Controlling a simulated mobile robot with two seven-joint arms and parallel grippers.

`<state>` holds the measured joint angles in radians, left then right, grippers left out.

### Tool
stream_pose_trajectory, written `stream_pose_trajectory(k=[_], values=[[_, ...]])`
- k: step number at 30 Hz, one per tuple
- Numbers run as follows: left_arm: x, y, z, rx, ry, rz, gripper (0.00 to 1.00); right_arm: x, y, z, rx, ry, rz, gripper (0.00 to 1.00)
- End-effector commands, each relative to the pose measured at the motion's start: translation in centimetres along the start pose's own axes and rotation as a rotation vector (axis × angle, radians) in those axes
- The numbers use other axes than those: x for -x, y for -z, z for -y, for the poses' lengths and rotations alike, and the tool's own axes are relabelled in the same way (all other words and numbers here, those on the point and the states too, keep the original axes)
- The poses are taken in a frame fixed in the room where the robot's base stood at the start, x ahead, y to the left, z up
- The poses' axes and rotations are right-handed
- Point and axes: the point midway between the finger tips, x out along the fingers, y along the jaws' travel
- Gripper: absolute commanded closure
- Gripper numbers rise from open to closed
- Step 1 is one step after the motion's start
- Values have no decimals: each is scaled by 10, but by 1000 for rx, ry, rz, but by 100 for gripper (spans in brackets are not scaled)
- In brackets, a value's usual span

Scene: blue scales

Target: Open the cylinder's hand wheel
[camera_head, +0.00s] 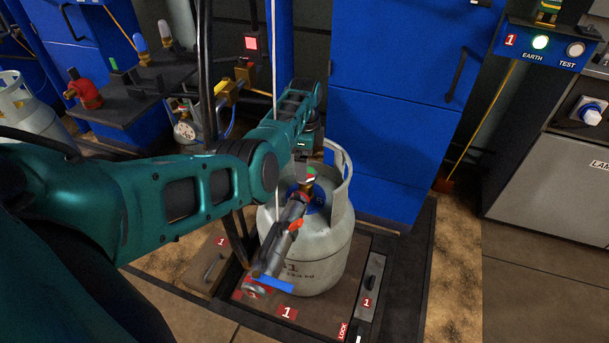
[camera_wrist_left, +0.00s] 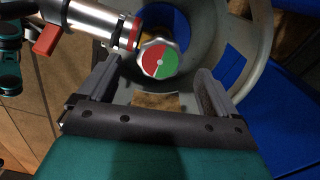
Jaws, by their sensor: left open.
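The gas cylinder (camera_head: 322,255) is pale grey and stands upright on a brown platform, with a collar (camera_head: 341,178) around its top. Its hand wheel (camera_head: 311,179) is small, red and green, on the valve inside the collar. In the left wrist view the hand wheel (camera_wrist_left: 160,59) faces the camera, split into a red half and a green half. My left gripper (camera_head: 301,172) is just above the valve. In the wrist view its two fingers (camera_wrist_left: 157,70) are apart, one on each side below the wheel, with nothing between them. My right gripper is not in view.
A grey coupling (camera_head: 283,236) with a red lever runs from the valve down the cylinder's front; it also shows in the left wrist view (camera_wrist_left: 92,20). A blue cabinet (camera_head: 385,120) stands close behind. A thin light cable hangs beside the valve. Brown floor is clear at right.

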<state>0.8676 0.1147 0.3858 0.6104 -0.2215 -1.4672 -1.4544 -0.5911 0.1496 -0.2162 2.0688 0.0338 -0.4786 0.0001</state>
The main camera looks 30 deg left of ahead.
Motion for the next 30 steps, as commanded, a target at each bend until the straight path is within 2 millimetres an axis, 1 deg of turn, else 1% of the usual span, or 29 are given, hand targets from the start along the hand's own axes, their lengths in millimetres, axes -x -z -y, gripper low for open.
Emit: stream_pose_trajectory(k=[1, 3, 6, 13, 19, 30], values=[[-14, 0, 0, 0, -1, -1, 8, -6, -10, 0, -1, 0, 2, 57], [-23, 0, 0, 1, 0, -1, 8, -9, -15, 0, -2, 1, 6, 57], [-31, 0, 1, 2, 1, -1, 8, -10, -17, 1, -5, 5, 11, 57], [-36, 0, 1, 2, 3, 0, 8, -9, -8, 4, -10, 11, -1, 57], [-36, 0, 1, 2, 3, 0, 9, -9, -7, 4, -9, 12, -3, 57], [-36, 0, 0, 2, 2, 0, 44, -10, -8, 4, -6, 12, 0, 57]])
